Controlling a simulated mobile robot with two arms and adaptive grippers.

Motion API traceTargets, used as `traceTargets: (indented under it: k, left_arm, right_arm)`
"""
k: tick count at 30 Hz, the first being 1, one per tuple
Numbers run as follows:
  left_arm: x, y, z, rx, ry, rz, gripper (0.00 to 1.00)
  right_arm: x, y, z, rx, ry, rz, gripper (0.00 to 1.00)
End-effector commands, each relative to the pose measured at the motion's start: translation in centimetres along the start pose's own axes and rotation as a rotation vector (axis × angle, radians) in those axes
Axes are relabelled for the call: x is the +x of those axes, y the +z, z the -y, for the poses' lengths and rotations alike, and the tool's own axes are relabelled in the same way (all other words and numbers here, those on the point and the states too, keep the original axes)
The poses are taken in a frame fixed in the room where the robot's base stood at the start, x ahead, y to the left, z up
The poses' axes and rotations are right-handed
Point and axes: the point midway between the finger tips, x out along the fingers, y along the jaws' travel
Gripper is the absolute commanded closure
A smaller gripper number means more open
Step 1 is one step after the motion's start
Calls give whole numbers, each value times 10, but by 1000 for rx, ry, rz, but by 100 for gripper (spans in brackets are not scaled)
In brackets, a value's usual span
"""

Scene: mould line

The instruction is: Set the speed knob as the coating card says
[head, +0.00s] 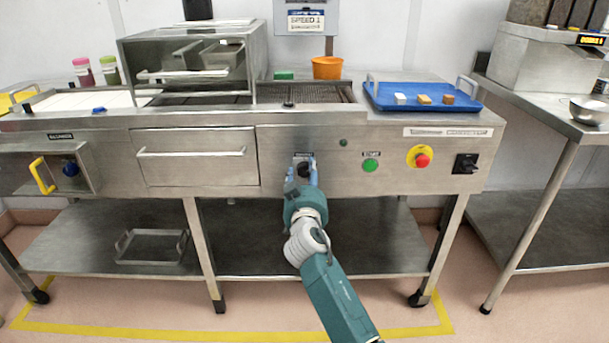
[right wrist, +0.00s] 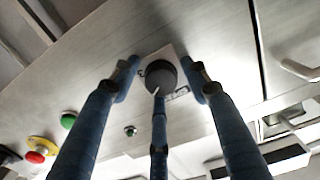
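The speed knob (head: 304,170) is a dark round knob on a pale plate on the front panel of the steel machine. It also shows in the right wrist view (right wrist: 161,75), with a pale pointer mark on its lower part. My right gripper (head: 303,172) is at the knob. In the right wrist view its blue fingers (right wrist: 162,85) stand to both sides of the knob with gaps, and the third finger is below it, so it is open. The coating card (head: 306,20) above the machine reads "SPEED 1". The scale around the knob is partly hidden. My left gripper is out of view.
Right of the knob are a green start button (head: 371,165), a red stop button (head: 422,160) and a black rotary switch (head: 465,164). A drawer handle (head: 190,153) sticks out to the left. A blue tray (head: 420,103) with small blocks lies on top.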

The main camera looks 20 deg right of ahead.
Motion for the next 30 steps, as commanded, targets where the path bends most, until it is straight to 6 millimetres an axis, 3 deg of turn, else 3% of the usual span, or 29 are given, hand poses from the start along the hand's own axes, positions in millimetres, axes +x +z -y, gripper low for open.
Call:
traceTargets:
  k: [1, 5, 30]
  left_arm:
    - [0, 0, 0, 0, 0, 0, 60]
    - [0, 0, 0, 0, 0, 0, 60]
    - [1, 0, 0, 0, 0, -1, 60]
  right_arm:
    - [0, 0, 0, 0, 0, 0, 69]
    - [0, 1, 0, 0, 0, 1, 94]
    - [-1, 5, 0, -38, 0, 9, 94]
